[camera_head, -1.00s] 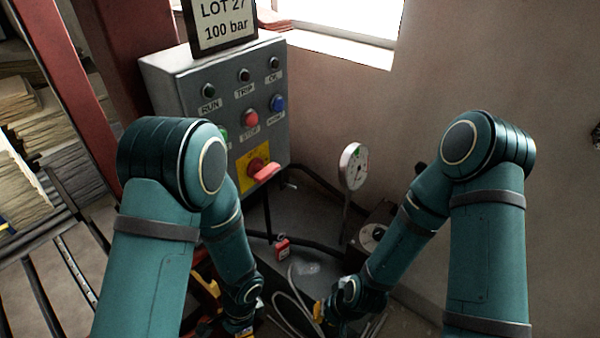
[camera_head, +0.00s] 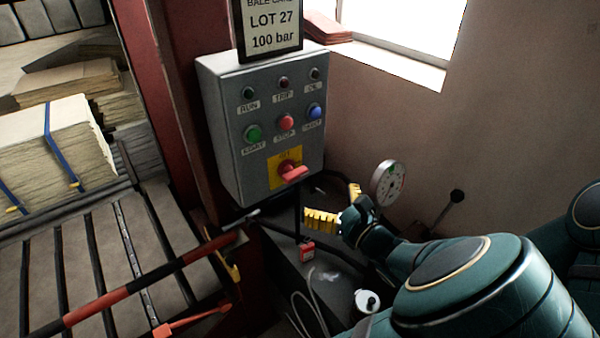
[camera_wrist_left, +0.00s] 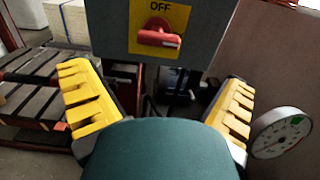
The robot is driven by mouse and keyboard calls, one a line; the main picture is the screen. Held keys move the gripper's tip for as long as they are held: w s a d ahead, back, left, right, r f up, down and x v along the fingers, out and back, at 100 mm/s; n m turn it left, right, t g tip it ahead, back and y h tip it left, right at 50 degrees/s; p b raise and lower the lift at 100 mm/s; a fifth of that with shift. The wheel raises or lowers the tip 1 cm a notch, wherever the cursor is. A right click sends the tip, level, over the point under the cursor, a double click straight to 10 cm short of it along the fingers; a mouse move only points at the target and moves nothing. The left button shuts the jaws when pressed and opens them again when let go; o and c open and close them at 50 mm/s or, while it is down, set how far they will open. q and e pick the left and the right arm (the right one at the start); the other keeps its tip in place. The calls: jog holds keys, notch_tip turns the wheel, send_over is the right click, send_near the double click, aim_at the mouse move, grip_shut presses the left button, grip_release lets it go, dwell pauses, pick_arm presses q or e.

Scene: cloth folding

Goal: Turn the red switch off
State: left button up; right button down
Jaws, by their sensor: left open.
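The red switch (camera_head: 290,171) is a rotary handle on a yellow plate (camera_head: 275,159) low on the front of a grey control box (camera_head: 232,150). Its handle lies roughly sideways. In the left wrist view the switch (camera_wrist_left: 158,36) shows at top centre, below the word OFF. My left gripper (camera_head: 330,200), with yellow ribbed fingers, is open and empty, just below and to the right of the switch, apart from it. In the left wrist view its fingers are spread wide (camera_wrist_left: 155,76), with the switch ahead between them in the picture. My right gripper is out of view.
A round gauge (camera_head: 388,184) stands close right of my left gripper. A red padlock (camera_head: 306,250) hangs below the box. Several coloured buttons and lamps sit above the switch. A black-and-red bar (camera_head: 150,278) crosses the lower left; a black-knobbed lever (camera_head: 455,197) stands further right.

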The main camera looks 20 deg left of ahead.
aim_at(298, 175)
pick_arm(q)
jog(key=x, duration=1.1)
jog(key=shift+w+a, duration=0.25)
jog(key=c, duration=1.1)
jog(key=shift+f, duration=0.1)
jog(key=shift+c, duration=0.2)
